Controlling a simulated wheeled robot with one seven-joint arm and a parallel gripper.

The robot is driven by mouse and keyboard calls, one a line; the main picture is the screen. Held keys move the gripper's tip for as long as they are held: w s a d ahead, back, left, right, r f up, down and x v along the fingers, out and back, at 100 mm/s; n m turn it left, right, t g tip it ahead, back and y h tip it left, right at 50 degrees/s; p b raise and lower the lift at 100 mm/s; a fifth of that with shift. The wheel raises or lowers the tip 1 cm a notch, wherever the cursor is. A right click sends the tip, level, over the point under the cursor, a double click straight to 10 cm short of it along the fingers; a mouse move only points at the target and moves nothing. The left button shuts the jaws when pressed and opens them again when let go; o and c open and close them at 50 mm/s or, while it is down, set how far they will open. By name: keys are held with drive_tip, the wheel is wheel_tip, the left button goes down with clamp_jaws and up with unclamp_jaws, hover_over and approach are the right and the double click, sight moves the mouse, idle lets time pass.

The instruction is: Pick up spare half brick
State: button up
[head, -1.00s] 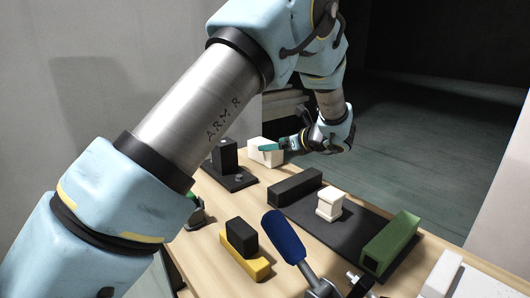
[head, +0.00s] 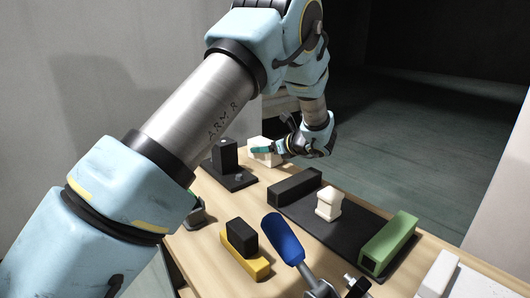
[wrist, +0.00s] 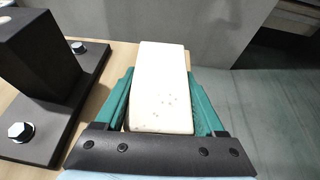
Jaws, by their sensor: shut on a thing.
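The spare half brick is a cream-white block (wrist: 160,85) with small dark specks, seen large in the wrist view. My gripper (wrist: 160,92) has teal fingers along both long sides of it and is shut on it. In the head view the white block (head: 262,149) shows at the far end of the wooden table, with my gripper (head: 268,150) reaching it from the right. The underside of the block is hidden, so I cannot tell whether it touches the table.
A black bolted bracket (wrist: 45,75) stands close on the left in the wrist view. In the head view, a dark mat (head: 345,236) carries a black bar (head: 295,187), a white stacked piece (head: 328,204) and a green block (head: 388,243). A blue-handled tool (head: 283,238) lies nearer.

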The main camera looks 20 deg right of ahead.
sight(265, 142)
clamp_jaws()
drive_tip(key=shift+r, duration=0.15)
idle(0.4)
drive_tip(key=shift+r, duration=0.6)
wheel_tip(265, 142, up, 5)
drive_tip(key=shift+r+b, duration=0.15)
drive_tip(key=shift+b, duration=0.25)
drive_tip(key=s+d+b, duration=0.1)
drive_tip(key=s+d, duration=0.2)
drive_tip(key=s, duration=0.5)
drive_tip(key=s+d+b, duration=0.1)
drive_tip(key=s+d, duration=0.2)
drive_tip(key=s, duration=0.5)
drive_tip(key=w+a+r+p, duration=0.5)
drive_tip(key=w+a+p, duration=0.1)
drive_tip(key=a, duration=0.4)
drive_tip(key=w+a+r+p, duration=0.5)
drive_tip(key=w+a+p, duration=0.1)
drive_tip(key=a, duration=0.4)
drive_tip(key=shift+w+r+m+h, duration=0.3)
